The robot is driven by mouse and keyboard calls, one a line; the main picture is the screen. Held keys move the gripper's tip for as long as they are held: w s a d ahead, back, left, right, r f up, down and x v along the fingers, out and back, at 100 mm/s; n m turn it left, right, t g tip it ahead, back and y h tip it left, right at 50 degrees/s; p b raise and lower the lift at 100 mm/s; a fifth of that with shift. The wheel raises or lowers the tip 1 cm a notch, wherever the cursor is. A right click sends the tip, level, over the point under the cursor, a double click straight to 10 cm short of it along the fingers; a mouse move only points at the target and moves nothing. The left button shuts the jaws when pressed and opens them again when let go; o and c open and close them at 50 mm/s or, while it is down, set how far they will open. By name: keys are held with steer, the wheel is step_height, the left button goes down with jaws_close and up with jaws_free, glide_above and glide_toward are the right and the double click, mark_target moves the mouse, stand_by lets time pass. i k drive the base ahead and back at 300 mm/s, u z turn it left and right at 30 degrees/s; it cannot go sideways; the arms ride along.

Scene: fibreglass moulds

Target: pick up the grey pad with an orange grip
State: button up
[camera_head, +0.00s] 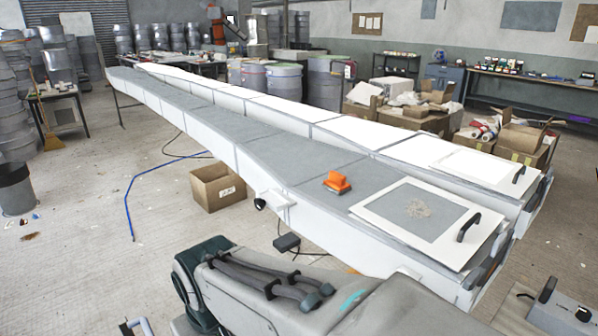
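The pad with an orange grip (337,182) lies on the grey top of the long near mould (285,161), close to its near end. Its orange grip faces up and a thin dark base shows beneath it. It sits left of a white-framed panel. My arm (310,290) shows at the bottom of the view, in front of the mould and below the pad. The fingertips of my gripper cannot be made out, and nothing is seen touching the pad.
The white-framed panel (378,217) with a black handle lies right of the pad. A second long white mould (345,128) runs behind. A cardboard box (216,187) stands on the floor at left, near a blue hose (128,200). Open floor lies at lower left.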

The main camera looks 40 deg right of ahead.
mark_target(335, 183)
steer(key=z, duration=0.95)
steer(key=i, duration=1)
steer(key=z, duration=0.9)
